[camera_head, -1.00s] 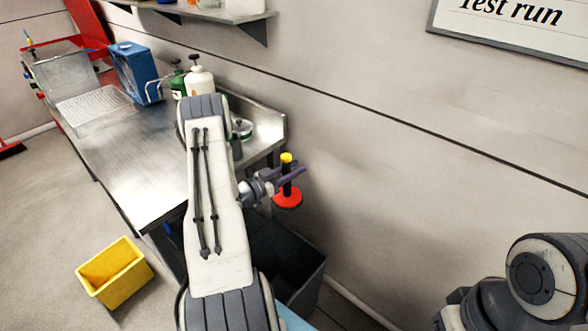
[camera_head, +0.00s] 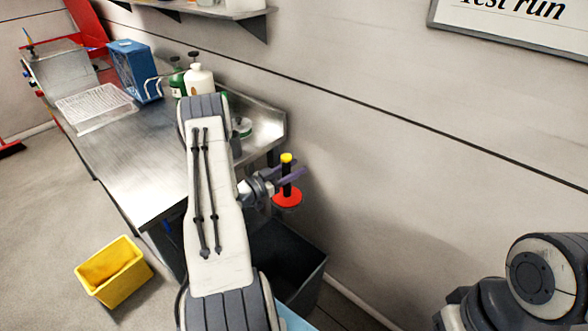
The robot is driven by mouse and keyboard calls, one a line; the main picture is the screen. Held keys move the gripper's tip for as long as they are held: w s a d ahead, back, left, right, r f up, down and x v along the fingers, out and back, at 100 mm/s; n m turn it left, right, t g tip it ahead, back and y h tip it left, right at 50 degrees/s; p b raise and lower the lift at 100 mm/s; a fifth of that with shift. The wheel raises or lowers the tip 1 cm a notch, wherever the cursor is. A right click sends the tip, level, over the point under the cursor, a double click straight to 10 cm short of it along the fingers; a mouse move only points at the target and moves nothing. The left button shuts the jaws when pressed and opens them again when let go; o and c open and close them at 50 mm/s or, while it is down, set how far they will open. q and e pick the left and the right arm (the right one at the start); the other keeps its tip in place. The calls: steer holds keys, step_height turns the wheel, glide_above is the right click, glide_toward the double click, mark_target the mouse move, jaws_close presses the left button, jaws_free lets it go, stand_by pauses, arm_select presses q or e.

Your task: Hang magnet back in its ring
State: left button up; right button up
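The magnet has a red disc base (camera_head: 287,199), a black upright handle and a yellow top (camera_head: 286,158). It is upright beside the right end of the metal bench, above a dark bin. My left gripper (camera_head: 287,178) has its purple-grey fingers on either side of the black handle and appears shut on it. My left arm covers part of the bench and the gripper's wrist side. The ring cannot be made out clearly. Only a link of my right arm shows at the lower right; its gripper is out of view.
The metal bench (camera_head: 140,165) holds a blue box (camera_head: 134,70), a wire tray (camera_head: 95,107), and white (camera_head: 199,80) and green bottles. A yellow bin (camera_head: 113,272) stands on the floor. The dark bin (camera_head: 290,262) is below the magnet. The wall beside the magnet is bare.

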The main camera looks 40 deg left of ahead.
arm_select(q)
steer(key=shift+o, duration=0.9)
steer(key=b+v, duration=0.2)
steer(key=v, duration=0.8)
steer(key=shift+s, duration=0.2)
